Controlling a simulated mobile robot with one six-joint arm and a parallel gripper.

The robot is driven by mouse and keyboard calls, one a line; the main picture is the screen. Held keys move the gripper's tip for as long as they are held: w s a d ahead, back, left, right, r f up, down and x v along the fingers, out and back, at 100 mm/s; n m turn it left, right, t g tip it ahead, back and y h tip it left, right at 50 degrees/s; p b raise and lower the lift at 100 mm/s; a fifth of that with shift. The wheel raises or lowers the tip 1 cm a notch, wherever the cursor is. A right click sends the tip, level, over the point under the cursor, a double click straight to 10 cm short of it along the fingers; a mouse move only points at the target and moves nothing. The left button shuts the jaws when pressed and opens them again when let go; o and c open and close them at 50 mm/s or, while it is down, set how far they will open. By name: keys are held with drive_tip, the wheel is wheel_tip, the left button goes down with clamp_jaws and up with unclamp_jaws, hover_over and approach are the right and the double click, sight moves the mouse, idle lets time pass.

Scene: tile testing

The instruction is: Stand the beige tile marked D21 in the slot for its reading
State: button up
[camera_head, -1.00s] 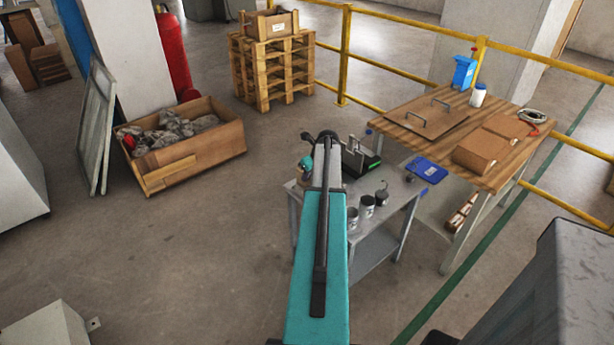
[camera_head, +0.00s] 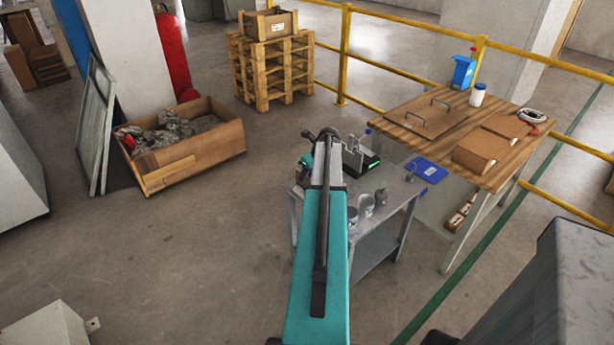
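The beige tile marked D21 cannot be made out, and neither can a slot for it. My teal arm reaches over the small grey table (camera_head: 398,190) and covers its left part. A small part of my wrist shows to the left of the arm's far end. The fingers of my gripper are hidden or too small to tell, so I cannot see whether they hold anything. A dark instrument with a green-lit display (camera_head: 372,164) stands on the table, just right of the arm, partly covered by it.
Several grey cups (camera_head: 366,205) stand near the table's front edge, and a blue flat item (camera_head: 426,169) lies at its right. A wooden bench (camera_head: 500,178) with boxes is behind right. A crate of rubble (camera_head: 190,160) stands left. Yellow railings (camera_head: 400,72) run behind.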

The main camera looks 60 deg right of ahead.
drive_tip(key=b+v, duration=0.1)
drive_tip(key=v, duration=1.1)
drive_tip(key=shift+r, duration=0.35)
drive_tip(key=shift+a, duration=0.1)
